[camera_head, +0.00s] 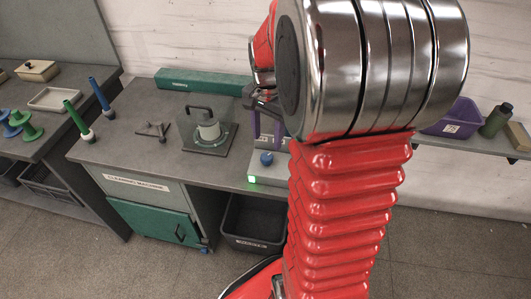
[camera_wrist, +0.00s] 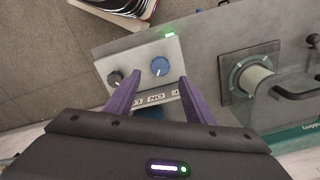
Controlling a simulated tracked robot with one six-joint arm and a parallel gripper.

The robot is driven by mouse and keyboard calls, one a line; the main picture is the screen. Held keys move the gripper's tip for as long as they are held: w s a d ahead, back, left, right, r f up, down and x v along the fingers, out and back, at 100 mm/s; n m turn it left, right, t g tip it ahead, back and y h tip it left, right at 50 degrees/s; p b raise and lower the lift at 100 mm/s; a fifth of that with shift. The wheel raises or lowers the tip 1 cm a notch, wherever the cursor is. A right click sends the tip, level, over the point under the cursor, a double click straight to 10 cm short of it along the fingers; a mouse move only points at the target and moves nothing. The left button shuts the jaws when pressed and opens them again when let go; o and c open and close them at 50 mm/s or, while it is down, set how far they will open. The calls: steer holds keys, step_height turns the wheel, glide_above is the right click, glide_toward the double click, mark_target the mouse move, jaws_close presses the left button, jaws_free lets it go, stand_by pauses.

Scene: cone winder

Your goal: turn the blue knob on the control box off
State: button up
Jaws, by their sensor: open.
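The control box (camera_wrist: 138,72) is a pale grey box on the grey bench top. In the wrist view it has a blue knob (camera_wrist: 160,66) with a white mark and a smaller dark knob (camera_wrist: 115,78) beside it. A lit green lamp (camera_wrist: 170,35) is at its edge. In the head view the blue knob (camera_head: 266,158) and the green lamp (camera_head: 252,179) show at the box's left part; my arm hides the rest. My gripper (camera_wrist: 158,93) is open and empty, its purple fingers above the box with the blue knob just beyond the tips. It is partly hidden in the head view (camera_head: 268,128).
A clear-covered unit with a white cone (camera_head: 208,131) and a dark handle stands left of the box. A green bar (camera_head: 190,81) lies along the wall. A dark bin (camera_head: 254,222) stands below the bench. A purple bin (camera_head: 455,118) sits on the right shelf.

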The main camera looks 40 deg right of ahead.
mark_target(267, 156)
step_height(267, 156, down, 8)
steer(key=shift+r, duration=0.25)
steer(key=shift+c, duration=0.4)
steer(key=c, duration=0.9)
steer(key=shift+a, duration=0.2)
steer(key=shift+c, duration=0.4)
steer(key=shift+d, duration=0.15)
